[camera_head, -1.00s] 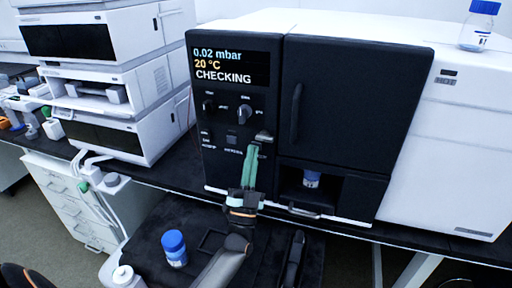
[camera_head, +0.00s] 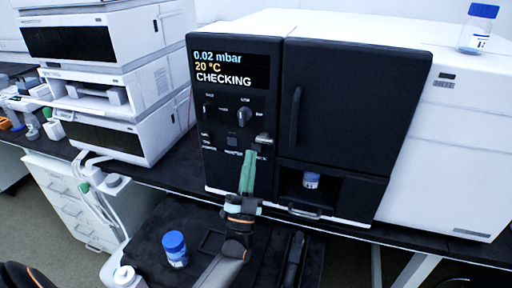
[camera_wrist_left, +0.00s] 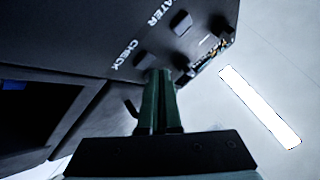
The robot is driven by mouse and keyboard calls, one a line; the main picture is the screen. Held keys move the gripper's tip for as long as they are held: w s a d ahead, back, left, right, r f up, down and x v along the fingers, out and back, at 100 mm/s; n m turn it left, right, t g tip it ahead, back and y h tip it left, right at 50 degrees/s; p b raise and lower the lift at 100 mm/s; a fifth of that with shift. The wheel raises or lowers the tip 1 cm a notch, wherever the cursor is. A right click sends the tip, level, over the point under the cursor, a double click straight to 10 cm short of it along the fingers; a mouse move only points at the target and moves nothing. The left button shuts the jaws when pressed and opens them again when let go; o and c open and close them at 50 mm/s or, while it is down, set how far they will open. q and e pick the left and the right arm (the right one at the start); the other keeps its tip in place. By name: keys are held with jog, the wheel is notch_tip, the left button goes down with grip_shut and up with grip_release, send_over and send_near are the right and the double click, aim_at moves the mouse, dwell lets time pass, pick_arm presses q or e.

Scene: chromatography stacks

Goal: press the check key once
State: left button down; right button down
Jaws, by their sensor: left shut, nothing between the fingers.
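The black instrument panel (camera_head: 222,175) has a display (camera_head: 233,64) reading 0.02 mbar, 20 °C and CHECKING. My left gripper (camera_head: 249,153) has green fingers, shut and empty, pointing up at the lower part of the panel. In the left wrist view, its fingertips (camera_wrist_left: 158,73) are close to the check key (camera_wrist_left: 145,60), beside the CHECK label; I cannot tell whether they touch it. In the head view the fingers largely cover that key. My right gripper is not in view.
A silver lever (camera_head: 264,139) and a dark knob (camera_head: 244,115) sit just above the fingers. A blue-capped bottle (camera_head: 174,249) stands on the dark tray below. Another vial (camera_head: 311,180) sits in the instrument's recess. White stacked modules (camera_head: 105,85) stand left.

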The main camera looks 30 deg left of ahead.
pick_arm(q)
jog(key=shift+s, duration=0.1)
jog(key=s+p, duration=0.1)
jog(key=s, duration=0.1)
jog(key=s+d+p, duration=0.1)
jog(key=s, duration=0.1)
jog(key=shift+s+d+p, duration=0.1)
jog(key=shift+s+p, duration=0.2)
jog(key=shift+s, duration=0.05)
dwell(0.7)
